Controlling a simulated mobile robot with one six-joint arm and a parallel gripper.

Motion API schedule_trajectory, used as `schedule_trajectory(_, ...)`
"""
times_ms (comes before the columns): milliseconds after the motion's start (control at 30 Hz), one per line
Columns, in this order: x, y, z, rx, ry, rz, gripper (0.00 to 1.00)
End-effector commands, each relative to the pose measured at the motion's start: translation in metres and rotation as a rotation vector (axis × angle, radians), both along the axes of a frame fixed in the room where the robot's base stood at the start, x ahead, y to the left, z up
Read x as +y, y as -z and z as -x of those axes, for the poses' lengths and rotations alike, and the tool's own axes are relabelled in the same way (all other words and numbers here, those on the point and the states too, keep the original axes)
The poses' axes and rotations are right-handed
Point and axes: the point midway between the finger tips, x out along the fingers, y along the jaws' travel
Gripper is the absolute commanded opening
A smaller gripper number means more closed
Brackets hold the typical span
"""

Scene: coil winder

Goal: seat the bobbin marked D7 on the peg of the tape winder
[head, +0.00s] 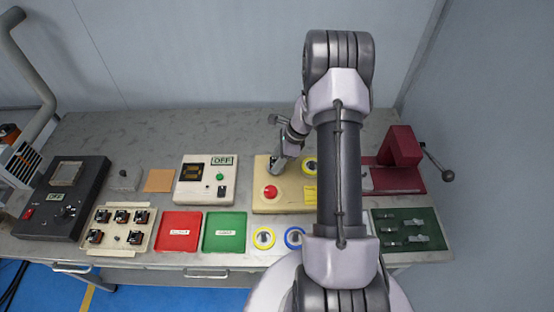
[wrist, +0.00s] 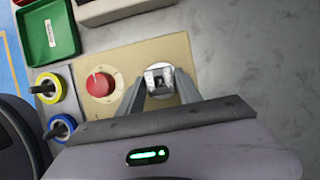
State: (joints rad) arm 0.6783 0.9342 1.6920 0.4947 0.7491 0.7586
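A yellow-ringed bobbin (head: 264,238) and a blue-ringed bobbin (head: 294,237) lie at the table front; both show in the wrist view, yellow (wrist: 48,88) and blue (wrist: 60,127). No D7 mark is readable. My gripper (wrist: 160,80) is over the beige plate, fingers apart. A pale disc with a grey block shows between them; I see no grip on it.
A red tray (head: 178,232) and a green tray (head: 224,232) lie left of the bobbins. A white OFF box (head: 206,180) stands left of the beige unit. A maroon press (head: 400,150) and a dark green tool mat (head: 408,230) are at the right.

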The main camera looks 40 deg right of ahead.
Motion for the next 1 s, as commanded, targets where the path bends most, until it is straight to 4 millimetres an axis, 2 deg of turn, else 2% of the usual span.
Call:
schedule_trajectory(33,0.0,-0.001,0.0,0.0,0.0,0.0,0.53)
schedule_trajectory(67,0.0,-0.001,0.0,0.0,0.0,0.0,0.59)
schedule_trajectory(367,0.0,-0.002,0.0,0.0,0.0,0.0,0.59)
schedule_trajectory(467,-0.003,-0.011,0.001,-0.002,0.002,0.0,0.59)
schedule_trajectory(567,-0.01,-0.03,0.006,-0.003,0.002,0.002,0.59)
schedule_trajectory(800,-0.031,-0.097,0.023,-0.003,0.002,0.002,0.59)
schedule_trajectory(1000,-0.046,-0.142,0.035,-0.002,0.002,0.001,0.59)
